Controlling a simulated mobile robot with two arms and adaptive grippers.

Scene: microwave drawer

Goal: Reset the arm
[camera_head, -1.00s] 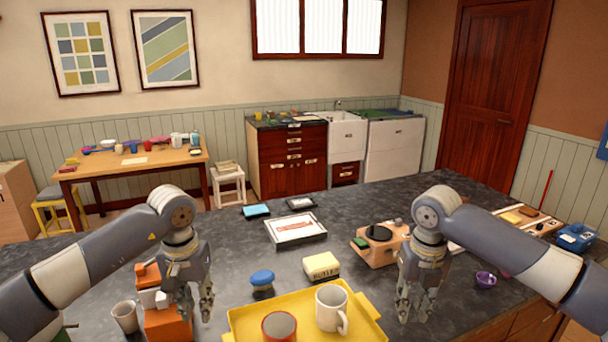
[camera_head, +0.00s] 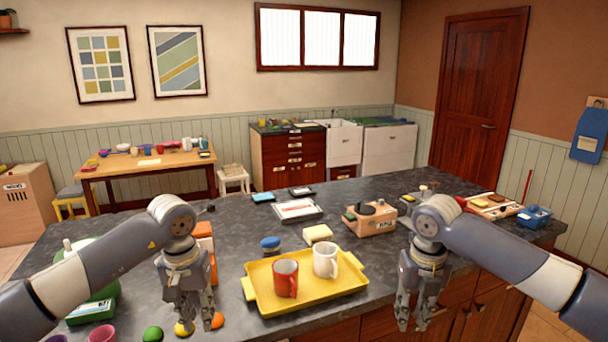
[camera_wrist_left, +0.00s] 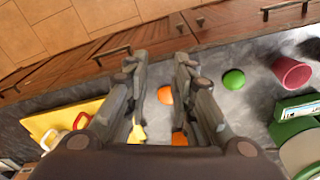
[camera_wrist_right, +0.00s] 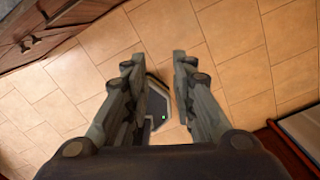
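My left gripper (camera_head: 192,325) hangs fingers-down over the dark counter's front part, left of the yellow tray. In the left wrist view its two fingers (camera_wrist_left: 158,100) are spread apart with nothing held between them. My right gripper (camera_head: 414,318) hangs fingers-down to the right of the tray, in front of the counter edge. In the right wrist view its fingers (camera_wrist_right: 152,85) are apart and empty, with tiled floor below and part of my base between them.
A yellow tray (camera_head: 256,301) holds a red mug (camera_head: 286,278) and a white mug (camera_head: 325,260). Near my left gripper lie a green ball (camera_head: 153,334), an orange ball (camera_head: 217,320) and a yellow item (camera_head: 183,328). An orange block (camera_head: 204,245) stands behind it.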

